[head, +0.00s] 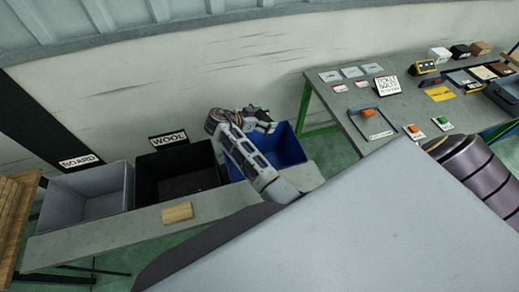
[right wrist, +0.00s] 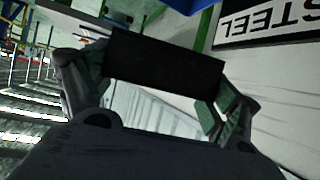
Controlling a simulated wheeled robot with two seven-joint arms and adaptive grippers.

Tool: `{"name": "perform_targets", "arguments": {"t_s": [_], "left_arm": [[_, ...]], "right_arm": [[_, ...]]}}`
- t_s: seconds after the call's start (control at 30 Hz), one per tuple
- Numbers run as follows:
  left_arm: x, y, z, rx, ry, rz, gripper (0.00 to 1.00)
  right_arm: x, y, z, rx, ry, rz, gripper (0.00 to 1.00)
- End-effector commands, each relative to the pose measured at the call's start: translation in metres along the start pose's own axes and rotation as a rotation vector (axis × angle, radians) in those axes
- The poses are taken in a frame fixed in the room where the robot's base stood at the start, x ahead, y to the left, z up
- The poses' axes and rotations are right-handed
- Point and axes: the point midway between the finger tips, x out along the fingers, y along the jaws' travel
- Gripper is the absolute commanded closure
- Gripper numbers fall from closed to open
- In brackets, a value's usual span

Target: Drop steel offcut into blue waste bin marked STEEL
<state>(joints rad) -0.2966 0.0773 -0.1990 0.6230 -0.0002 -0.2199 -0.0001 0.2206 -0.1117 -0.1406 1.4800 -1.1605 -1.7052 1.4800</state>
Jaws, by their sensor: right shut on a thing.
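The steel offcut (right wrist: 165,62) is a dark, flat rectangular piece across the fingers of my right gripper in the right wrist view. My right gripper (head: 264,122) is shut on it and sits over the back part of the blue bin (head: 290,152) in the head view. The offcut is too small to make out there. A sign reading STEEL (right wrist: 268,22) appears upside down at the top right of the wrist view, with a strip of blue beside it. My arm covers part of the bin. My left gripper is not in view.
A black bin (head: 178,180) with a sign reading WOOL or WOOD and a grey bin (head: 90,195) marked BOARD stand to the left. A wooden block (head: 178,212) lies on the ledge (head: 110,235) in front. A grey worktable (head: 400,118) with several items stands at right.

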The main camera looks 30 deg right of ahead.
Motion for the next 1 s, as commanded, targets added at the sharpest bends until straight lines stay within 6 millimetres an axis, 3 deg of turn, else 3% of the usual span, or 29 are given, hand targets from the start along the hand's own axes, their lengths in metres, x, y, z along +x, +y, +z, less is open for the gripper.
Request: {"name": "perform_targets", "arguments": {"t_s": [0.17, 0.63, 1.0], "left_arm": [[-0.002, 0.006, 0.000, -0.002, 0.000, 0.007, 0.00], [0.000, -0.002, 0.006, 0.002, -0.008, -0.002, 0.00], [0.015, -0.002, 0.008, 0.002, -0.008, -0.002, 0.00]], "right_arm": [[-0.004, 0.001, -0.002, 0.014, 0.000, 0.025, 0.40], [-0.003, 0.001, 0.001, 0.013, 0.001, 0.024, 0.40], [0.008, 0.001, 0.021, 0.012, 0.001, 0.023, 0.40]]}}
